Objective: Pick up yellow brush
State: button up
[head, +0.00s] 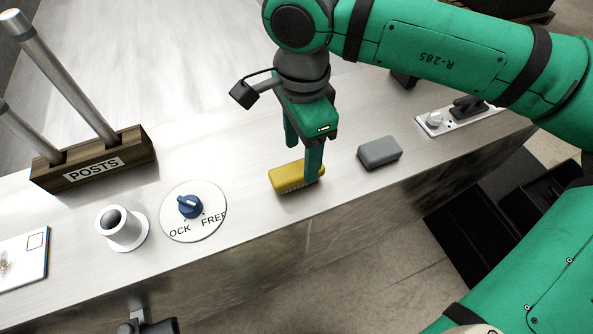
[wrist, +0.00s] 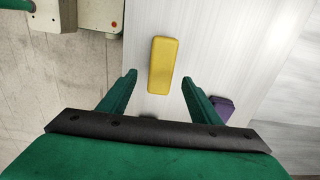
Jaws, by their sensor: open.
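The yellow brush (head: 287,178) lies on the pale counter, with a row of bristles showing along its lower front edge. My gripper (head: 302,163) is open above the brush, and one finger hides part of its right end. In the wrist view the brush (wrist: 163,65) appears between the two spread fingertips of my gripper (wrist: 158,78), apart from both. The height left between fingertips and brush is hard to tell.
A grey block (head: 380,152) lies just right of the brush. A round dial plate (head: 178,226) with a blue knob, a white tube (head: 121,228) and a wooden POSTS holder (head: 125,153) stand left. A purple object (wrist: 222,101) shows in the wrist view. The counter's front edge is near.

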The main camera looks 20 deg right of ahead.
aim_at(296, 168)
jog(key=shift+a+f, duration=0.2)
jog(key=shift+f, duration=1.25)
jog(key=shift+a+f, duration=0.15)
jog(key=shift+f, duration=1.25)
jog(key=shift+w, duration=0.1)
jog(key=shift+c, duration=0.6)
jog(key=c, duration=1.1)
